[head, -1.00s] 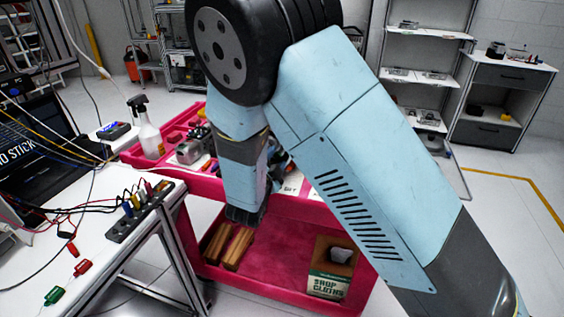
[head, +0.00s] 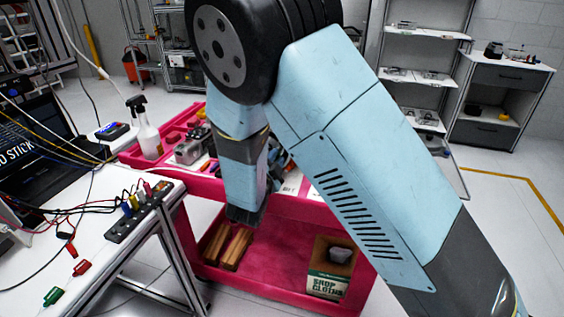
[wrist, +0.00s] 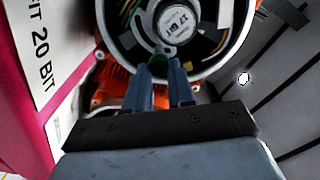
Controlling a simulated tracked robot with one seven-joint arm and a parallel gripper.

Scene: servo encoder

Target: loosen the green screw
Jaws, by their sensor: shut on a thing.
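In the wrist view, an orange servo housing (wrist: 118,87) carries a round encoder unit (wrist: 217,60) with a white centre label reading "17 BIT" and coloured wires. The green screw (wrist: 157,60) is at the lower rim of the encoder, small and mostly covered by my fingertips. My gripper (wrist: 161,66) has two blue fingers closed on the green screw, one on each side. In the head view my arm hides the screw and most of the servo.
A white label reading "20 BIT" (wrist: 40,50) is at the left of the wrist view. A spray bottle (head: 147,130) stands on the cart. A bench (head: 125,195) with cables is at left.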

